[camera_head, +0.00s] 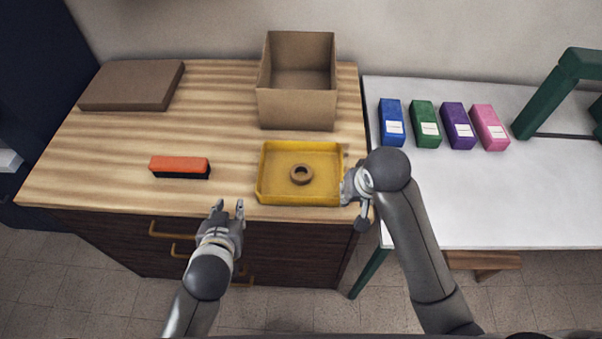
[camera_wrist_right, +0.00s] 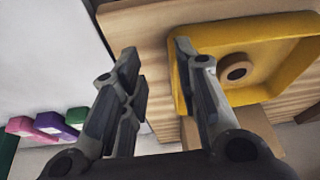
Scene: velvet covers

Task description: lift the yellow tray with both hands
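The yellow tray (camera_head: 272,197) lies flat on the wooden top, near its front edge, with a tan ring (camera_head: 301,174) inside it. My left gripper (camera_head: 229,208) is open and empty in front of the counter's edge, left of the tray and apart from it. My right gripper (camera_head: 347,188) is at the tray's right side. In the right wrist view its fingers (camera_wrist_right: 158,72) are spread, one appearing over the tray's wall (camera_wrist_right: 178,85) and the other outside it. I cannot tell whether they touch the wall. The ring also shows there (camera_wrist_right: 236,68).
An open cardboard box (camera_head: 296,109) stands behind the tray. An orange and black block (camera_head: 180,167) and a flat brown box (camera_head: 132,86) lie to the left. A white table (camera_head: 480,200) at right holds several coloured boxes and a green frame (camera_head: 555,95).

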